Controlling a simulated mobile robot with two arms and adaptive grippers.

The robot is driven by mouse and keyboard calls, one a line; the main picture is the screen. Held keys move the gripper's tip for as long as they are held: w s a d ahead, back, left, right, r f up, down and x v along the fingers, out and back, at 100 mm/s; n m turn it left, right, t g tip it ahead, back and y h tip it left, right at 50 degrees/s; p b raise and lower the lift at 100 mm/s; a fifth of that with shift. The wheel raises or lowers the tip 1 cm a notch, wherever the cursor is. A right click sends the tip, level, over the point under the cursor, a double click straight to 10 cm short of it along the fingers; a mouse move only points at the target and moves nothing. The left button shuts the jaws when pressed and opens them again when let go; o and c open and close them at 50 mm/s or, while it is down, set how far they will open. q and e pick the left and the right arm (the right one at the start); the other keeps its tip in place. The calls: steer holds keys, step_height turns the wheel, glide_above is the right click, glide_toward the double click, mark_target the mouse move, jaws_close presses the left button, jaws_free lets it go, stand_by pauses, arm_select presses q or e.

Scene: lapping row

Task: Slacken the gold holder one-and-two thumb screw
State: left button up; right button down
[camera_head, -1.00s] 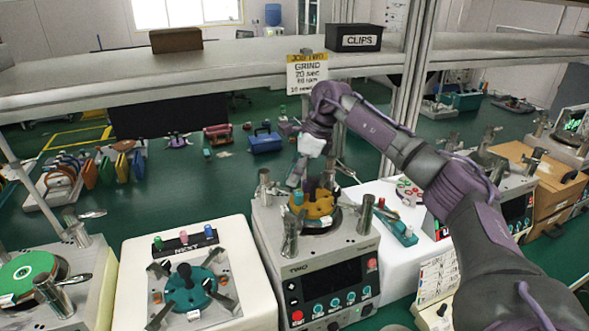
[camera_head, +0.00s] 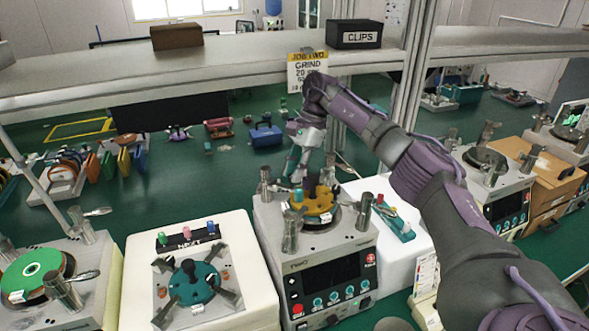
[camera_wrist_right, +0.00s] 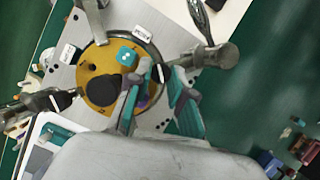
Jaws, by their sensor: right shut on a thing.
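The gold holder (camera_head: 318,208) sits on the round plate of the machine marked TWO (camera_head: 325,272). It has a black central knob and a teal piece on its rim. In the right wrist view the gold holder (camera_wrist_right: 98,58) lies beyond the teal fingers of my right gripper (camera_wrist_right: 156,108). The fingers are closed on a small part at the rim, apparently a thumb screw, mostly hidden by them. A purple bit shows beside one finger. My left gripper is not in view.
Metal posts stand around the plate, close to the gripper. A white station with a teal holder (camera_head: 193,284) is on the left, and a machine with a green disc (camera_head: 30,272) is farther left. A shelf with a CLIPS box (camera_head: 355,34) runs behind.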

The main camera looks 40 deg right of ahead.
stand_by(0.4)
steer(key=c, duration=1)
jaws_free()
steer(key=v, duration=1.2)
steer(key=shift+a, duration=0.1)
